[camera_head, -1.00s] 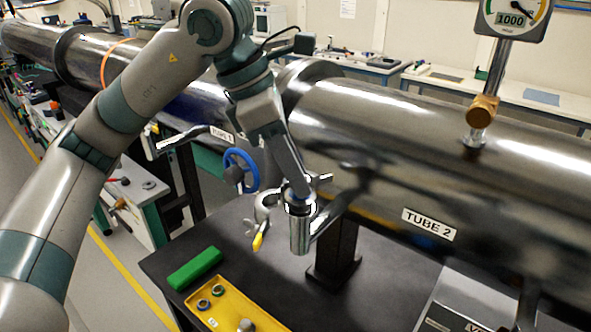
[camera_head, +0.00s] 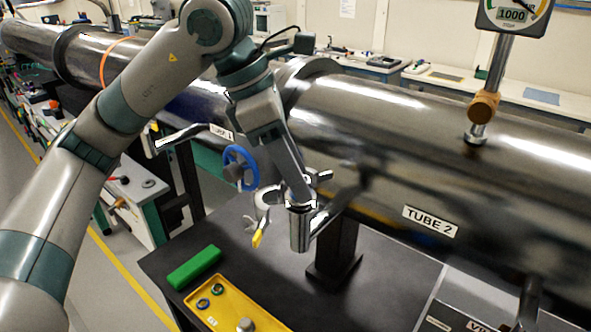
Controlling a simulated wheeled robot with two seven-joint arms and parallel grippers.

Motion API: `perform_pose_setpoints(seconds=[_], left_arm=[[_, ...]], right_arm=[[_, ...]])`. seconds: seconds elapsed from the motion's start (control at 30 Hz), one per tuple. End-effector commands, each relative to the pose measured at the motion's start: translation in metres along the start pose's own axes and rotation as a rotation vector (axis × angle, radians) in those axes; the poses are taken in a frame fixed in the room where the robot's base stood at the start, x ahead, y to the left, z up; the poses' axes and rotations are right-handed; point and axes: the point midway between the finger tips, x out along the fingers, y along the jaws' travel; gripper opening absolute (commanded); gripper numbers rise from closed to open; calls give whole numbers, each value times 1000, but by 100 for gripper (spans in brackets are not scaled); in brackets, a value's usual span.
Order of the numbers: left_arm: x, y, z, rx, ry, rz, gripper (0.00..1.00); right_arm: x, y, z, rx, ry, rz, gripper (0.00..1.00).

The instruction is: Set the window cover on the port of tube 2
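My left gripper (camera_head: 300,200) points down just left of tube 2 (camera_head: 470,175). It appears shut on a small shiny metal piece, which I take as the window cover (camera_head: 299,233). The fingertips are hard to separate from the metal. The port of tube 2 (camera_head: 328,213) is a slanting metal stub behind and right of the cover; its end is hidden. I cannot tell whether cover and port touch. A label reading TUBE 2 (camera_head: 430,221) is on the tube. My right gripper is out of view.
A clamp with a yellow-tipped part (camera_head: 257,239) is left of the cover. A green block (camera_head: 194,268) and a yellow tray (camera_head: 235,308) with small rings lie on the dark table (camera_head: 375,295). A blue handwheel (camera_head: 240,167) and a gauge (camera_head: 513,14) stand nearby.

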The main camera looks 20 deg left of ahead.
Motion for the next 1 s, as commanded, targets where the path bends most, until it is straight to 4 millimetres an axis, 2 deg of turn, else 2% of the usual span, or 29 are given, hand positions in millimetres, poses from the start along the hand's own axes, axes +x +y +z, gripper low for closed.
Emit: perform_pose_setpoints(seconds=[0.27,0.47,0.67,1.0], left_arm=[[-1,0,0,0,0,0,45],[-14,1,0,-2,0,2,45],[-42,1,0,-1,-2,3,45],[-111,0,0,-1,-4,3,45]], right_arm=[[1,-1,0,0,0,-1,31],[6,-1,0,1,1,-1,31],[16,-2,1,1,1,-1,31],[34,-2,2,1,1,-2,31]])
